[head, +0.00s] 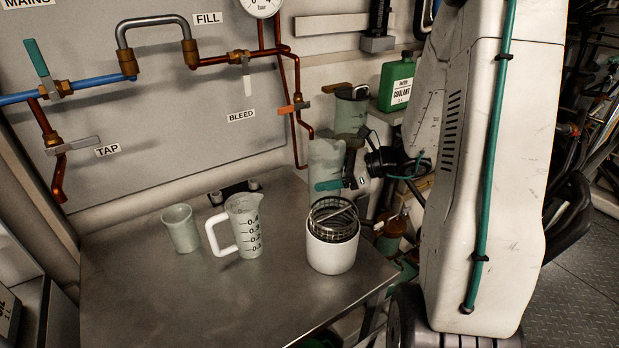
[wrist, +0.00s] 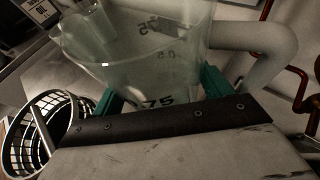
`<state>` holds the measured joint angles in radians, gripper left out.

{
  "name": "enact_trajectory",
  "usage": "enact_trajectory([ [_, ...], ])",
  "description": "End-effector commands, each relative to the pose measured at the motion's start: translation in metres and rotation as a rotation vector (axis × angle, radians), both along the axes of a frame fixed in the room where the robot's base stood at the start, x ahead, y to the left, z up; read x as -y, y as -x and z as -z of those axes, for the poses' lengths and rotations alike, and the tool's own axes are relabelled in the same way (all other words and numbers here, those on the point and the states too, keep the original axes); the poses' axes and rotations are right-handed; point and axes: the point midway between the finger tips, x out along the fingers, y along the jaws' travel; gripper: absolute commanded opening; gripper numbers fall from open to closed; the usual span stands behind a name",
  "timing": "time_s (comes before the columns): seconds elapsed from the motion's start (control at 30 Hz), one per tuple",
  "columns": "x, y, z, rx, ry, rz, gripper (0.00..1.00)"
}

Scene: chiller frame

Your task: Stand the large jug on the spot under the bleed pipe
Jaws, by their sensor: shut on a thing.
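The large jug (head: 326,158) is clear and pale, roughly upright, at the table's back right edge in the head view. My gripper (head: 340,183) is shut on it, with a teal finger across its lower part. In the wrist view the jug (wrist: 150,72) fills the space between the teal fingers (wrist: 160,98), its scale marks facing me and its thick handle to the right. The copper bleed pipe (head: 297,135), with an orange lever, comes down just left of the jug. The spot under the pipe cannot be made out, and whether the jug touches the table is unclear.
On the table (head: 200,300) stand a pale cup (head: 181,229), a smaller measuring jug (head: 244,228) and a white pot (head: 331,254) with a wire basket (head: 333,218), close in front of my gripper. A green coolant bottle (head: 396,84) stands behind. The table's front left is clear.

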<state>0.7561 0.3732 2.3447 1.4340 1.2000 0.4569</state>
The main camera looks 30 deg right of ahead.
Motion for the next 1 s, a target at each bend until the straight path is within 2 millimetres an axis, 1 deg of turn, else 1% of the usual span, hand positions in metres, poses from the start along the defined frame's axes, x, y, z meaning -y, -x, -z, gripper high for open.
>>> enact_trajectory([
  [0.03,-0.004,-0.004,0.000,0.000,0.001,-0.003,0.52],
  [0.17,-0.010,-0.011,0.000,0.001,0.001,0.000,0.52],
  [0.4,-0.038,-0.038,0.000,0.000,0.000,-0.004,0.52],
  [0.53,-0.035,-0.037,0.014,-0.001,-0.001,0.003,0.52],
  [0.93,-0.035,-0.037,0.018,0.000,0.000,0.001,0.52],
  [0.97,-0.035,-0.037,0.018,0.000,0.000,0.001,0.83],
  [1.0,-0.035,-0.037,0.018,0.000,0.000,0.001,0.94],
])
